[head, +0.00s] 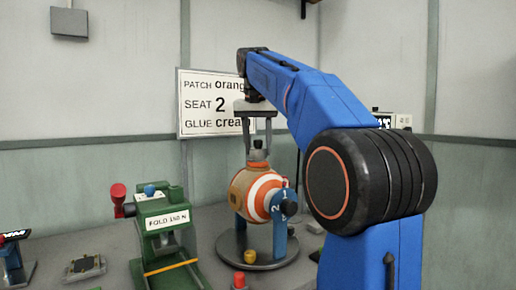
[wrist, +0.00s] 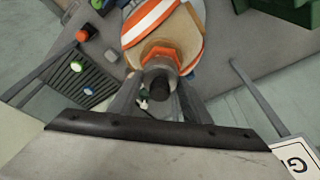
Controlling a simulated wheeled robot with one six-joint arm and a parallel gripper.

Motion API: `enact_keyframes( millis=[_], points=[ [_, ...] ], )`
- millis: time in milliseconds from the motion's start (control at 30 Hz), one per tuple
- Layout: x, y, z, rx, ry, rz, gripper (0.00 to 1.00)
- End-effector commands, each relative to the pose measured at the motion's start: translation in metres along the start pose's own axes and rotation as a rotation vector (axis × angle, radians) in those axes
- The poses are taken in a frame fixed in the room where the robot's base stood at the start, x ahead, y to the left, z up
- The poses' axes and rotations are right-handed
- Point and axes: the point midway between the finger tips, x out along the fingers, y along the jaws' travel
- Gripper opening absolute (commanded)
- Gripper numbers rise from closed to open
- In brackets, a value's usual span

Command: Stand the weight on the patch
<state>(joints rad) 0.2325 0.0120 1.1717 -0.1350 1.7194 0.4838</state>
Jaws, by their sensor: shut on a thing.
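My gripper (head: 258,142) points down above the ball and is shut on the weight (head: 258,155), a small dark piece with a knob. In the wrist view the weight (wrist: 159,86) is between the fingers. Directly below it is the orange patch (head: 257,164), which shows as a hexagon in the wrist view (wrist: 160,53). The patch lies on top of the orange-and-white striped ball (head: 262,195). The ball sits in a blue stand marked 2 (head: 279,238). The weight looks upright and very close to the patch; I cannot tell whether they touch.
A green press (head: 165,245) with a red knob stands left of the ball. The stand is on a round grey base (head: 232,255), with a yellow knob (head: 250,257) in front. A wall sign (head: 215,105) reads patch orange, seat 2, glue cream. A dark flat item (head: 85,266) lies farther left.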

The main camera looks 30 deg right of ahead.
Motion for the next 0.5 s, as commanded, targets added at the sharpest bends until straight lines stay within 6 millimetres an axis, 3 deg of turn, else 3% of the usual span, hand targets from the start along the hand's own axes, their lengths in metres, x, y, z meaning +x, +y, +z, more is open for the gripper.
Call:
enact_keyframes(
  millis=[467, 500],
  points=[
    [0.0075, 0.0001, 0.0023, 0.0, 0.0, 0.0, 0.0],
    [0.0086, -0.0001, 0.0024, 0.0, 0.0, 0.0, 0.46]
  ],
)
